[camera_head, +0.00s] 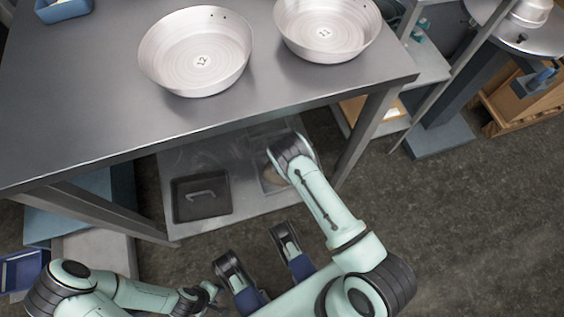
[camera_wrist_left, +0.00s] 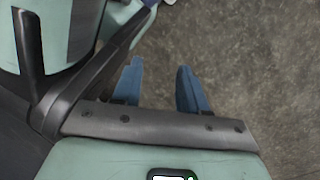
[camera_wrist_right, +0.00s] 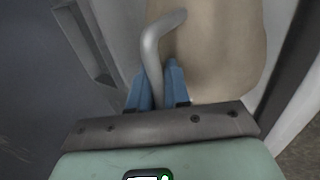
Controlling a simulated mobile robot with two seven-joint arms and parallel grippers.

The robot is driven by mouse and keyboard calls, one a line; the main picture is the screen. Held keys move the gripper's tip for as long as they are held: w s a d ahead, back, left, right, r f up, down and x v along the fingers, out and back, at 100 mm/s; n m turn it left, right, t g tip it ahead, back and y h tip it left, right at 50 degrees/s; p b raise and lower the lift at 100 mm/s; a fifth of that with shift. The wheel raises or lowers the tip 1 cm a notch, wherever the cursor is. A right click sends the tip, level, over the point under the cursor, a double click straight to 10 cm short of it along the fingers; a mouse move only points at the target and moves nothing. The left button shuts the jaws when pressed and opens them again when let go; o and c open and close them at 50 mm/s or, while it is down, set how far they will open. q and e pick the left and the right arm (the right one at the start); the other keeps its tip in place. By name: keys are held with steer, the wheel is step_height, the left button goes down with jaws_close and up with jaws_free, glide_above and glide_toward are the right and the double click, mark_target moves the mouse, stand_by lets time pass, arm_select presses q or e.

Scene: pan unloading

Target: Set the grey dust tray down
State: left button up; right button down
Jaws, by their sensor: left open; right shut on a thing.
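The grey dust tray (camera_head: 267,188) is at the lower shelf under the table, partly hidden by my right arm. In the right wrist view its pale wall (camera_wrist_right: 274,35) surrounds a tan patch. My right gripper (camera_wrist_right: 157,80) is shut on its curved grey handle (camera_wrist_right: 152,45). I cannot tell whether the tray touches the shelf. In the head view the right fingers are hidden behind the wrist. My left gripper (camera_head: 210,290) is low in the head view, away from the table. In the left wrist view its blue fingers (camera_wrist_left: 157,85) are apart and empty, over bare floor.
A dark tray with a handle (camera_head: 215,206) lies on the lower shelf (camera_head: 190,228), left of the grey tray. Two round metal pans (camera_head: 180,70) (camera_head: 300,20) stand on the tabletop (camera_head: 90,120) above. A table leg (camera_head: 365,138) stands to the right of my arm.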

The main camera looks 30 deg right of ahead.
steer(key=shift+w+f+b, duration=0.1)
steer(key=shift+f+b, duration=0.2)
steer(key=shift+f, duration=0.45)
steer(key=shift+w+f, duration=0.15)
arm_select(q)
steer(key=shift+s+f+g, duration=0.4)
steer(key=shift+s+f, duration=0.05)
steer(key=shift+s, duration=0.1)
arm_select(e)
steer(key=shift+f, duration=0.1)
steer(key=c, duration=1.1)
jaws_free()
